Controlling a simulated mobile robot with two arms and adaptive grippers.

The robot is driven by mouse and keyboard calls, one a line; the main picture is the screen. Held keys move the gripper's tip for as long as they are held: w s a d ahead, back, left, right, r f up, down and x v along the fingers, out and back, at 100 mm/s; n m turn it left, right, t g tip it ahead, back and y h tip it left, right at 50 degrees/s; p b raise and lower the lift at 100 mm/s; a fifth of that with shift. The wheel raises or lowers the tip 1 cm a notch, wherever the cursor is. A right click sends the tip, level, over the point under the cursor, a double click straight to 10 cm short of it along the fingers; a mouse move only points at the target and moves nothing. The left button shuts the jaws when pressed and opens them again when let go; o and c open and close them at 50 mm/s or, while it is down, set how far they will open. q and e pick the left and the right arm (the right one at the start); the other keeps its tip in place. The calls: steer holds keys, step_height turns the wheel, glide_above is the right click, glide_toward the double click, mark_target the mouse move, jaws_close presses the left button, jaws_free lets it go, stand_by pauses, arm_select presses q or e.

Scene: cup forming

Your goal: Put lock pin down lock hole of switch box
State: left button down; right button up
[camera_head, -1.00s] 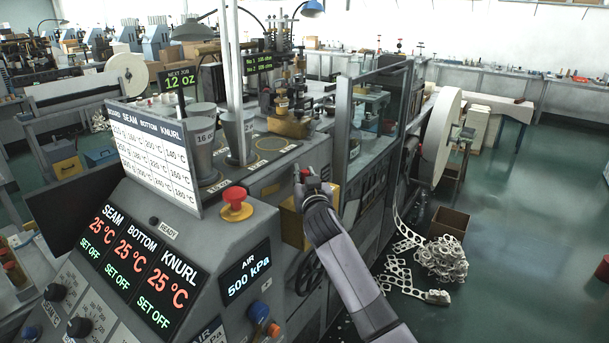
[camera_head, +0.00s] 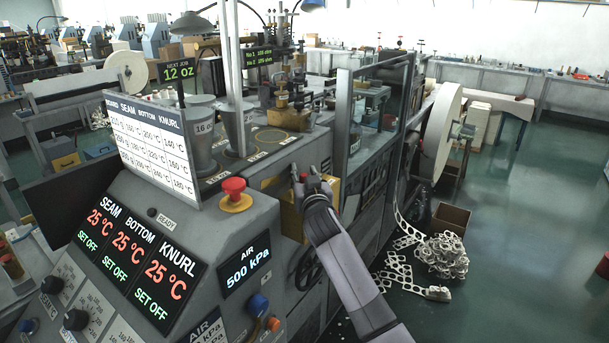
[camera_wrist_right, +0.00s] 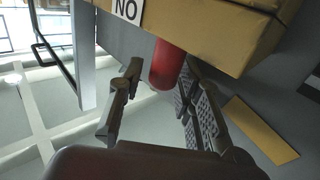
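The yellow switch box (camera_head: 291,221) is on the side of the grey machine. In the right wrist view its yellow wall (camera_wrist_right: 215,30) carries a "NO" label. A red cylindrical piece (camera_wrist_right: 167,65), probably the lock pin, stands against the box. My right gripper (camera_wrist_right: 161,68) is open, with its fingers on either side of this piece. A gap shows at the left finger; contact at the right finger cannot be told. In the head view, my right gripper (camera_head: 312,177) is at the box's top, with a bit of red at its fingers. The lock hole cannot be made out. My left gripper is not in view.
A red mushroom button (camera_head: 234,188) on a yellow base stands on the sloped control panel, left of my right gripper. An upright metal frame (camera_head: 341,125) rises just behind the gripper. A cardboard box (camera_head: 450,219) and a heap of punched scrap (camera_head: 441,256) lie on the floor at right.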

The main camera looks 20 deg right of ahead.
steer(key=shift+o, duration=1)
steer(key=shift+s+f, duration=0.1)
steer(key=shift+s, duration=0.4)
steer(key=s+a, duration=0.1)
steer(key=s, duration=1)
steer(key=shift+a, duration=0.2)
